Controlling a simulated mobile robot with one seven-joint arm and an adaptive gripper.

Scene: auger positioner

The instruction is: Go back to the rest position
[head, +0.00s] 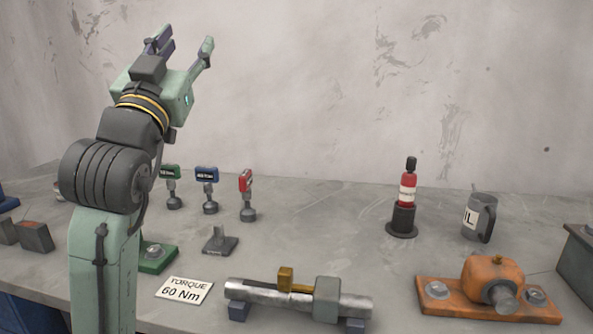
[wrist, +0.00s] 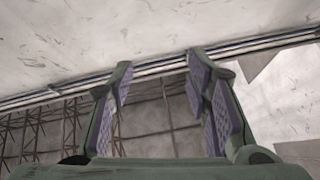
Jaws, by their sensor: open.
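My gripper (head: 186,48) is raised at the upper left of the head view, well above the workbench. Its fingers are spread apart and point up and to the right. In the wrist view my gripper (wrist: 160,88) is open, with its purple-padded fingers apart and nothing between them. Beyond the fingers there are only wall, a rail-like edge and a dim framework. No object is held. My arm hides part of the bench at the left.
The grey workbench (head: 330,215) carries several tagged tools, including a red-tagged one (head: 247,198), a torque card (head: 184,290), a metal shaft (head: 255,292), a red bottle (head: 407,190), a grey mug (head: 478,216) and an orange housing (head: 492,275). The air around my gripper is clear.

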